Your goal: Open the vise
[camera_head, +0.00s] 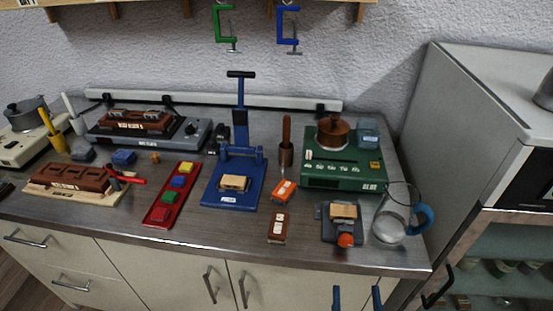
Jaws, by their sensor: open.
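A small grey vise (326,213) stands near the front edge of the counter, right of centre. It has a round orange-red knob (346,240) at its front, and a light wooden block (344,211) sits at its top between the jaws. I cannot tell how tightly the jaws hold the block. My gripper (357,298) shows only as two blue fingertips at the bottom edge. They are apart with nothing visible between them, in front of and below the vise; the rest of my gripper is out of frame.
A glass jug (393,218) with a blue handle stands close right of the vise. A dark brown block (277,226) and an orange box (284,190) lie to its left. A green stove (341,170) is behind it, and a blue press (232,192) stands further left.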

